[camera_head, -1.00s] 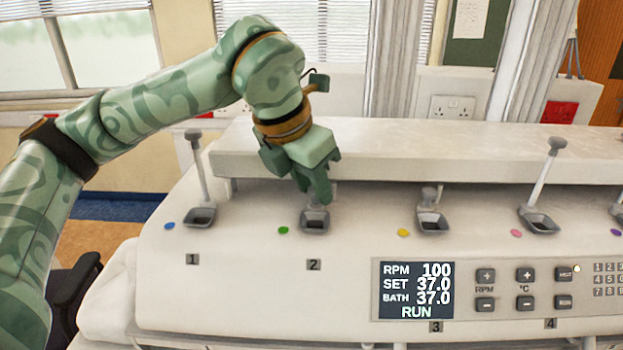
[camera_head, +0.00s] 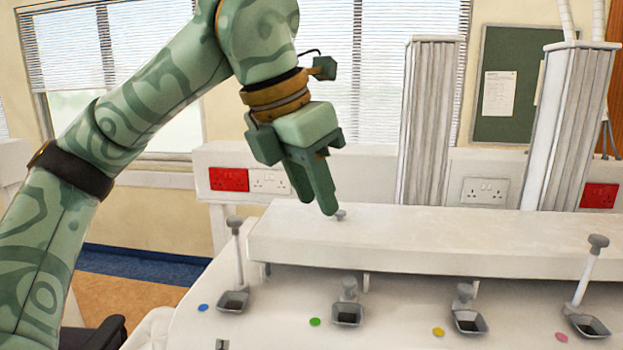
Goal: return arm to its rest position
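My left gripper (camera_head: 318,209) is at the upper middle of the head view, at the end of my green patterned arm coming in from the left. Its fingers point down and slightly right, close together, with nothing visible between them. The fingertips appear in front of or above the white ledge of the machine (camera_head: 430,240); the exact gap is hard to tell. My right gripper is not in view.
Several grey cups line the machine front, among them one by the green dot (camera_head: 347,314) and one by the yellow dot (camera_head: 469,321). Levers stand upright at the left (camera_head: 235,224) and right (camera_head: 598,243). Two ribbed white columns rise behind, with wall sockets (camera_head: 484,192) between.

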